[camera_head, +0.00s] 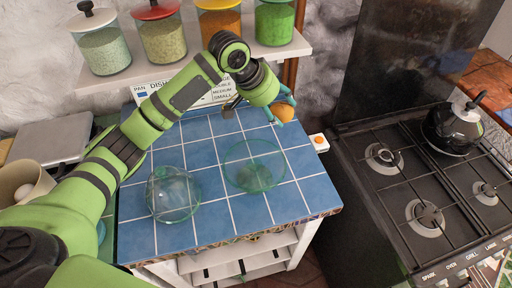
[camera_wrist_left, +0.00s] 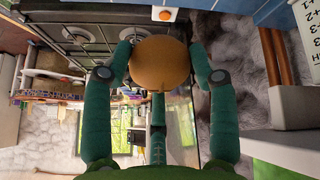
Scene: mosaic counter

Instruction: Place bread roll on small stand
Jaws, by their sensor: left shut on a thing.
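The bread roll (camera_head: 284,113) is a round orange-brown ball at the far right corner of the blue tiled counter. My left gripper (camera_head: 282,105) is shut on it, its green fingers on both sides. In the left wrist view the roll (camera_wrist_left: 160,62) sits between the two fingertips. It seems to be above the tiles, but the gap is hard to judge. A green-tinted clear glass piece (camera_head: 254,166) with a wide round rim, apparently the small stand, is on the counter right of centre. It looks empty. My right gripper is not in view.
A clear glass dome or bowl (camera_head: 173,194) stands on the tiles left of the stand. Filled jars (camera_head: 162,36) line the shelf behind. The black stove (camera_head: 400,190) with a kettle (camera_head: 454,130) is at the right. Tiles in front of the stand are clear.

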